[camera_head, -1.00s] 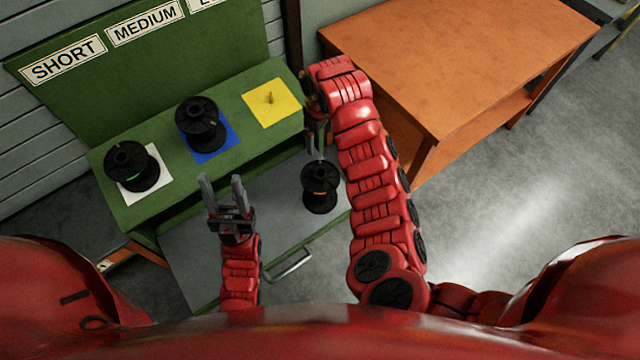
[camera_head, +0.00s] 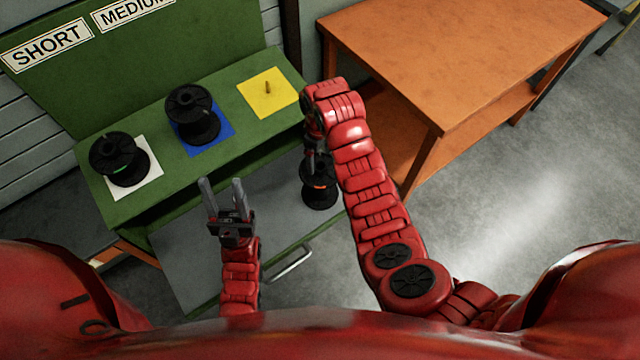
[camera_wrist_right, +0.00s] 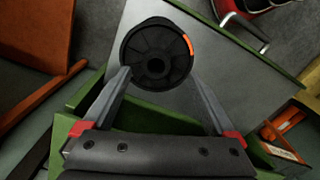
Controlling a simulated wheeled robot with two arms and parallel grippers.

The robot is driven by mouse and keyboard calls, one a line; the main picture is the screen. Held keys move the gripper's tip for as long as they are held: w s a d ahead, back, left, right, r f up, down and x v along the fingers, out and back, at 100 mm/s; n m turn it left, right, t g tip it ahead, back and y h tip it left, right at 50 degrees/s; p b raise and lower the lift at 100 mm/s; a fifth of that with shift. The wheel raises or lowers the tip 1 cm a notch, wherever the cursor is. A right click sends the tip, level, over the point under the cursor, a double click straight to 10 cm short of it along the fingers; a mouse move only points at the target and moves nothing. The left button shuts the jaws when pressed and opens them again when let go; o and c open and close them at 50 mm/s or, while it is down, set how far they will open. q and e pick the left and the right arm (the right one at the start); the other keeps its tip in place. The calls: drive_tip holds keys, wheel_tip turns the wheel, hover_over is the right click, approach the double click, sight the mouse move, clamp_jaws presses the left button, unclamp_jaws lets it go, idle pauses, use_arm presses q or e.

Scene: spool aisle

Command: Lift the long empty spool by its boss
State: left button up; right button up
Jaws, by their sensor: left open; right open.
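A black spool with an orange mark (camera_head: 320,192) stands upright on the grey pull-out surface, with no wire visible on it. My right gripper (camera_head: 313,152) is above it, partly hiding its top. In the right wrist view, the spool's round top flange and central boss (camera_wrist_right: 156,67) face the camera. The open jaws of the right gripper (camera_wrist_right: 159,76) appear on either side of the flange's lower part; I cannot tell their height above it. My left gripper (camera_head: 222,184) is open and empty over the grey surface, left of the spool.
Two other black spools stand on the green bench, one on a white square (camera_head: 150,185) and one on a blue square (camera_head: 226,130). A yellow square (camera_head: 280,100) holds only a small peg. An orange table (camera_head: 450,60) stands at the right, close to my right arm.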

sight(321, 164)
wheel_tip(321, 164, down, 3)
drive_tip(key=shift+w+d+r+p, duration=0.1)
drive_tip(key=shift+w+d+p, duration=0.05)
drive_tip(key=shift+p, duration=1.05)
drive_tip(key=shift+f, duration=1.05)
clamp_jaws()
